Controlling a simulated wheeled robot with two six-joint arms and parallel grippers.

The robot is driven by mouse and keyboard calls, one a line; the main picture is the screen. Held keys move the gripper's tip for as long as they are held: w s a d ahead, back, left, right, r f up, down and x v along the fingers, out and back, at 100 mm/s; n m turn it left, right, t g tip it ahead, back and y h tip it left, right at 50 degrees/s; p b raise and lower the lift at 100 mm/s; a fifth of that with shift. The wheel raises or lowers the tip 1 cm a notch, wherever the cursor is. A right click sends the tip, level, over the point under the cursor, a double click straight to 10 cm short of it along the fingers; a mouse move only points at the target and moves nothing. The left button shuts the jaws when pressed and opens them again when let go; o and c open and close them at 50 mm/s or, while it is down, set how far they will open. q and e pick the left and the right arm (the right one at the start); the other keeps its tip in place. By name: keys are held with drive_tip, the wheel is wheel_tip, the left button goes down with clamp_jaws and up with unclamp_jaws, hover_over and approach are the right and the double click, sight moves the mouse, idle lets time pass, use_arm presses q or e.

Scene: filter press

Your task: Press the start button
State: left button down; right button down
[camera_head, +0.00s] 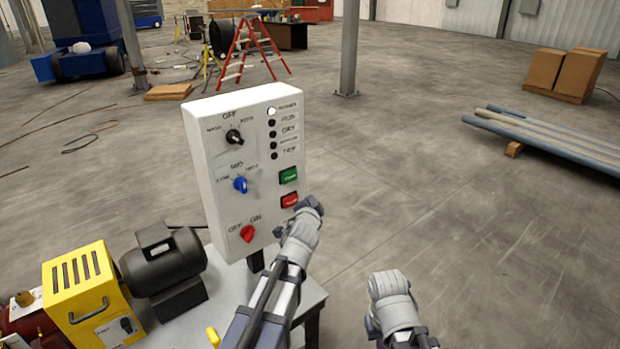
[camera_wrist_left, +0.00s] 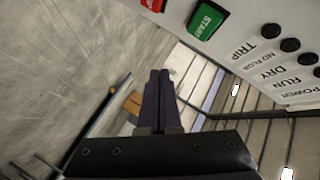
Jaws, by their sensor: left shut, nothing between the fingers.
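The white control panel (camera_head: 247,165) stands upright, facing me. The green start button (camera_head: 288,175) is on its right side, above the red button (camera_head: 289,200). In the left wrist view the green button (camera_wrist_left: 206,19) reads START and lies above and right of the fingertips. My left gripper (camera_head: 311,205) is just right of the red button and below the green one. Its two fingers (camera_wrist_left: 160,74) are shut together with nothing between them, apart from the green button. My right arm (camera_head: 393,300) shows at the bottom; its fingers are not visible.
The panel has a black knob (camera_head: 234,137), a blue knob (camera_head: 240,184), a red knob (camera_head: 247,233) and several lamps, the top one (camera_head: 271,111) white. A motor (camera_head: 163,262) and yellow box (camera_head: 83,296) stand left. Pipes (camera_head: 555,140) lie far right. Floor right of the panel is clear.

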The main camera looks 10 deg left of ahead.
sight(294, 178)
use_arm(q)
drive_tip(key=shift+w+d+r+t, duration=0.25)
drive_tip(key=shift+w+r+t, duration=0.05)
drive_tip(key=shift+w+r, duration=0.15)
drive_tip(key=w+a, duration=0.5)
drive_tip(key=a, duration=0.2)
drive_tip(key=shift+w, duration=0.2)
idle(2.2)
drive_tip(key=shift+w+a, duration=0.25)
drive_tip(key=shift+a, duration=0.05)
drive_tip(key=shift+w+a, duration=0.4)
drive_tip(key=shift+a, duration=0.1)
idle(1.0)
drive_tip(key=shift+s+d, duration=0.65)
drive_tip(key=shift+d, duration=0.15)
